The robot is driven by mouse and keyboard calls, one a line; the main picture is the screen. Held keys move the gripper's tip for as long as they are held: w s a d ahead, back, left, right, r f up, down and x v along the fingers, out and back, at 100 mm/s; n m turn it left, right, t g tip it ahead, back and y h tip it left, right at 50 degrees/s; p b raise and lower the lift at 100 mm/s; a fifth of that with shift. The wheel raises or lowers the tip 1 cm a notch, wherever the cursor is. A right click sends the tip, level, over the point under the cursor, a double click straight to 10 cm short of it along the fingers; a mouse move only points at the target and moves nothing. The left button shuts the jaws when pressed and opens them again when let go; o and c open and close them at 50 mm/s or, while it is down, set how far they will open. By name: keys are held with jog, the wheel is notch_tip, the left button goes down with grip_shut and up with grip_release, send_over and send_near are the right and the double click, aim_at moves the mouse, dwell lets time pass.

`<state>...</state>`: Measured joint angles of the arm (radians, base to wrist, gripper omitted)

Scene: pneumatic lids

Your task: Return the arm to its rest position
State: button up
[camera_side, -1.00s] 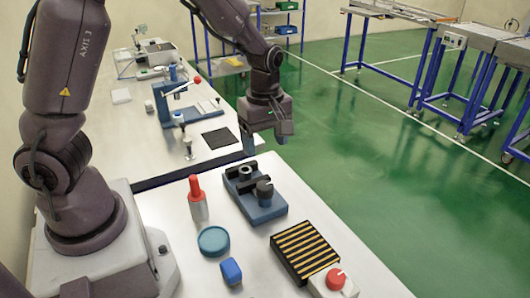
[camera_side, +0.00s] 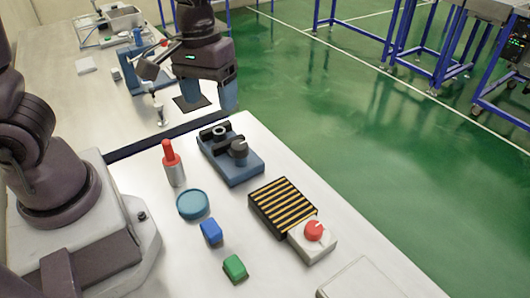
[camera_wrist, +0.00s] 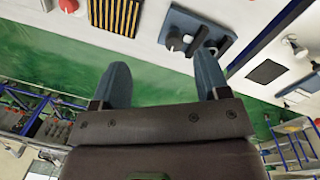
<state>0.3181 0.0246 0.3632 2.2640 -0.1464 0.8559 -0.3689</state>
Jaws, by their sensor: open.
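My gripper (camera_side: 209,97) is raised at the top centre of the side view, beyond the blue fixture (camera_side: 245,170). Its two blue fingers are spread, with nothing between them. They also show apart and empty in the wrist view (camera_wrist: 161,62), over green floor. The fixture carries a dark clamp and a grey knob, and shows at the top of the wrist view (camera_wrist: 178,28). The bench (camera_side: 135,225) lies below my arm. My gripper touches nothing that I can see. No rest position is marked in view.
Near the fixture stand a red-topped cylinder (camera_side: 174,172), a round teal lid (camera_side: 193,204), a blue block (camera_side: 211,231), a green block (camera_side: 235,268), a striped block (camera_side: 283,206) and a red button (camera_side: 314,231). A blue press (camera_side: 130,70) stands on the far bench.

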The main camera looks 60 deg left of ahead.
jog(key=s+r+m+t+y, duration=0.1)
jog(key=s+r+m+t, duration=0.4)
jog(key=s+r, duration=0.3)
jog(key=shift+s+a+r+m, duration=0.25)
jog(key=shift+r+m, duration=0.25)
jog(key=shift+r, duration=0.9)
